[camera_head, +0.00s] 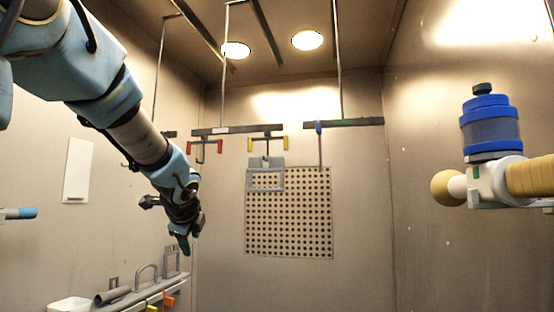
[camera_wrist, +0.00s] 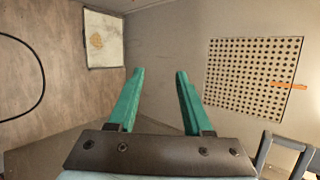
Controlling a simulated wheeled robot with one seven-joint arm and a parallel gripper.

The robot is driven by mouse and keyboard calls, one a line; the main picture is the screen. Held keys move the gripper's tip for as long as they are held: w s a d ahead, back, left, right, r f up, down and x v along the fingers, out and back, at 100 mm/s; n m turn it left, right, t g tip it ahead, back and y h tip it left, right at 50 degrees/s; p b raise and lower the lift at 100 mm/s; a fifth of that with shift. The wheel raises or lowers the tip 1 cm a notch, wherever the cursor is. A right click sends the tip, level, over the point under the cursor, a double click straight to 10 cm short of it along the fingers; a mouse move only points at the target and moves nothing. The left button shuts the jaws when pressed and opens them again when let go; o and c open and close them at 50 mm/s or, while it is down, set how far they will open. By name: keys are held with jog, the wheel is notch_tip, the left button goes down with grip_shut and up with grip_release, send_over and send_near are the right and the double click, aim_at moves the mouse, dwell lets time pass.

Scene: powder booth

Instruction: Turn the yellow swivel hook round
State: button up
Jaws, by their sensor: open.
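The yellow swivel hook (camera_head: 267,143) hangs under the dark overhead bar, with a yellow end on each side. A small grey bracket-like frame (camera_head: 266,188) hangs below it. My gripper (camera_head: 183,240) is left of the hook and lower, apart from it, pointing down. In the wrist view, my gripper's teal fingers (camera_wrist: 157,72) are spread open with nothing between them. I cannot make out the yellow hook in the wrist view.
A red swivel hook (camera_head: 205,147) hangs left of the yellow one. A perforated panel (camera_head: 310,215) hangs behind the grey frame, near a blue hook (camera_head: 319,128). A rack (camera_head: 140,295) with grey parts and a white bin (camera_head: 70,304) stands low left.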

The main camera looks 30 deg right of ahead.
jog(key=s+d+r+m+t+h+b, duration=0.1)
jog(key=s+d+r+m+h, duration=0.1)
jog(key=d+r+m, duration=0.4)
jog(key=s+d+r+m+t+h+b, duration=0.1)
jog(key=s+d+r+m+h, duration=0.15)
jog(key=d+r+m, duration=0.4)
jog(key=m+t+h+b, duration=0.1)
jog(key=m+h, duration=0.3)
jog(key=m, duration=0.3)
send_near(285, 145)
jog(key=shift+n, duration=0.25)
jog(key=p+x, duration=0.4)
jog(key=x, duration=0.6)
jog(key=shift+w+d, duration=0.2)
jog(key=shift+d, duration=0.05)
jog(key=c, duration=0.7)
jog(key=shift+s+a, duration=0.1)
